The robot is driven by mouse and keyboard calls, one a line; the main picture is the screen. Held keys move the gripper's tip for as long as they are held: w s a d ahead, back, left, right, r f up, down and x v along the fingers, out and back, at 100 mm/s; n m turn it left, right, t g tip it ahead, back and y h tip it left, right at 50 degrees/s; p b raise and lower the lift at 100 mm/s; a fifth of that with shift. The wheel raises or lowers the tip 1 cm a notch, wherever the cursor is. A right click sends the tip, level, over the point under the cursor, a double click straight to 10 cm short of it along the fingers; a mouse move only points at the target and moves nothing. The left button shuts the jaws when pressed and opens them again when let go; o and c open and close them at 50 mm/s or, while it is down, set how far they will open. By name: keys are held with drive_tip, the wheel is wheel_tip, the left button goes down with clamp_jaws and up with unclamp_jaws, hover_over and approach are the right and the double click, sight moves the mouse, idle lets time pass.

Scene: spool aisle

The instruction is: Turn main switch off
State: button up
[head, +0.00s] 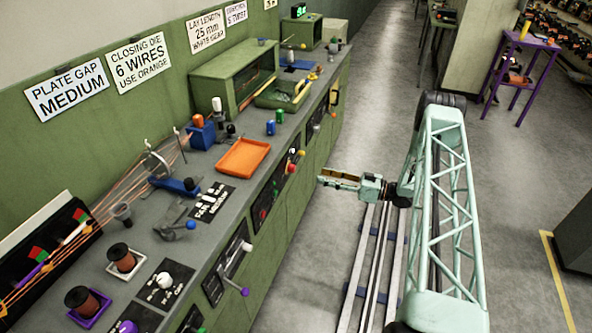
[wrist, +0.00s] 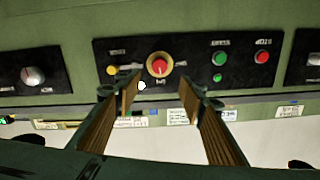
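The main switch is a red rotary knob on a yellow ring, on a black panel (wrist: 195,82) in the wrist view. The knob (wrist: 159,65) sits near the middle of the picture, just beyond the gap between my fingertips. My gripper (wrist: 159,92) is open and empty, with one finger on each side of the knob's line and apart from it. In the head view my gripper (head: 322,179) points left at the bench front, with a gap to it. The small red and yellow controls (head: 291,167) there are too small to read clearly.
In the wrist view a yellow button (wrist: 111,70), green buttons (wrist: 219,59) and a red button (wrist: 262,57) share the panel. A grey knob (wrist: 33,76) is on the panel to the left. An orange tray (head: 243,157) lies on the bench. The aisle floor is clear.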

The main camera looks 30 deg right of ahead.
sight(295, 169)
drive_tip(key=shift+w+a, duration=0.1)
drive_tip(key=shift+b+x, duration=0.55)
drive_tip(key=shift+x, duration=6.2)
drive_tip(key=shift+c, duration=0.3)
drive_tip(key=c, duration=0.8)
